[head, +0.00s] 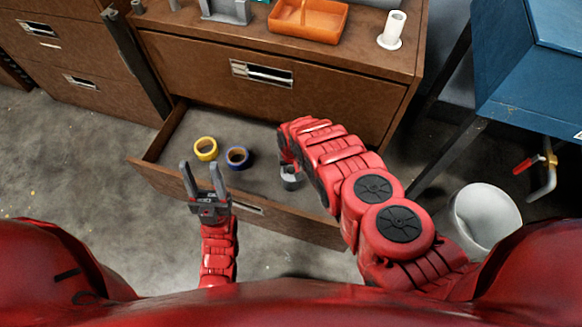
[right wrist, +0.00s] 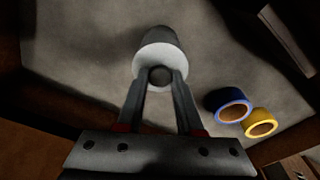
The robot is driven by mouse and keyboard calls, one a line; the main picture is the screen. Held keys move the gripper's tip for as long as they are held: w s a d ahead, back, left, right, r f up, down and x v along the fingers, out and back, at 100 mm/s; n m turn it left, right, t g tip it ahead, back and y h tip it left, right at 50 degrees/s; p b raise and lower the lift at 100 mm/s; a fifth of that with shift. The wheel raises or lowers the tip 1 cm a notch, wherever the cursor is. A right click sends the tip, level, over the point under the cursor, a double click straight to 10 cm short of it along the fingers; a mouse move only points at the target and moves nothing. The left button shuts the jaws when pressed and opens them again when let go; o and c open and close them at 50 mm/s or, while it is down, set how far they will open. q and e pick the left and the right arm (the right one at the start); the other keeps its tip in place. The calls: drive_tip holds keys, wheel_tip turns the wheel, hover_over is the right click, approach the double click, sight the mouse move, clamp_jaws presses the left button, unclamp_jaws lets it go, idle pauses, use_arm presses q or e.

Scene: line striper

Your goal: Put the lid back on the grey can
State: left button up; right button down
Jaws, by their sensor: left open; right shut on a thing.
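The grey can (head: 291,184) stands inside the open drawer, partly hidden behind my right arm. In the right wrist view the can's grey side (right wrist: 160,35) shows behind a pale round lid (right wrist: 150,63) with a dark knob. My right gripper (right wrist: 160,78) is shut on the lid's knob. The lid is at the can's top; I cannot tell whether it is fully seated or slightly above. My left gripper (head: 200,166) is open and empty, over the drawer's left front, apart from the can.
In the drawer (head: 150,147) lie a yellow tape roll (head: 206,149) and a blue tape roll (head: 238,157), left of the can. An orange tray (head: 308,18) and a white cylinder (head: 392,30) stand on the cabinet top. A white bucket (head: 485,215) stands at right.

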unclamp_jaws()
idle(0.4)
drive_tip(key=shift+r+p, duration=3.35)
drive_tip(key=shift+r, duration=0.25)
drive_tip(key=shift+f, duration=0.1)
drive_tip(key=shift+c, duration=0.3)
clamp_jaws()
drive_tip(key=shift+f, duration=0.15)
